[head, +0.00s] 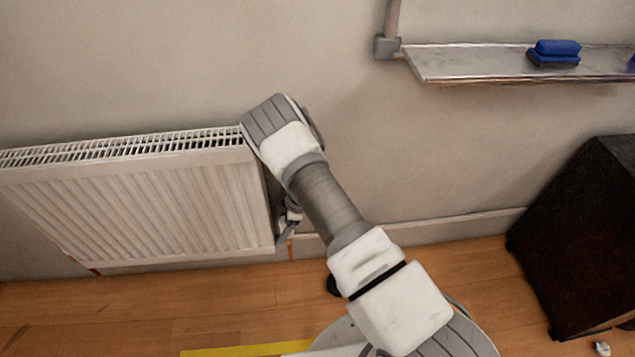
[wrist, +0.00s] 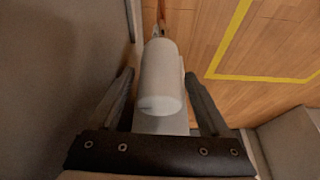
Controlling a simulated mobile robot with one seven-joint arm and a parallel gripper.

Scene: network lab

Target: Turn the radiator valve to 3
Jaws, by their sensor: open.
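The radiator valve head (wrist: 163,72) is a white cylinder in the wrist view, with a small dark mark near its close end. No readable numbers show on it. My gripper (wrist: 159,76) is open, with one finger on each side of the valve head. A gap shows on both sides, so the fingers appear not to touch it. In the head view my gripper (head: 289,218) is partly hidden behind my arm, at the right end of the white radiator (head: 150,205). The valve head cannot be made out there.
A copper pipe (wrist: 161,12) runs beyond the valve head. A metal shelf (head: 480,64) with a blue eraser (head: 557,48) is on the wall at upper right. A dark cabinet (head: 580,235) stands at right. Yellow tape (wrist: 232,40) marks the wooden floor.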

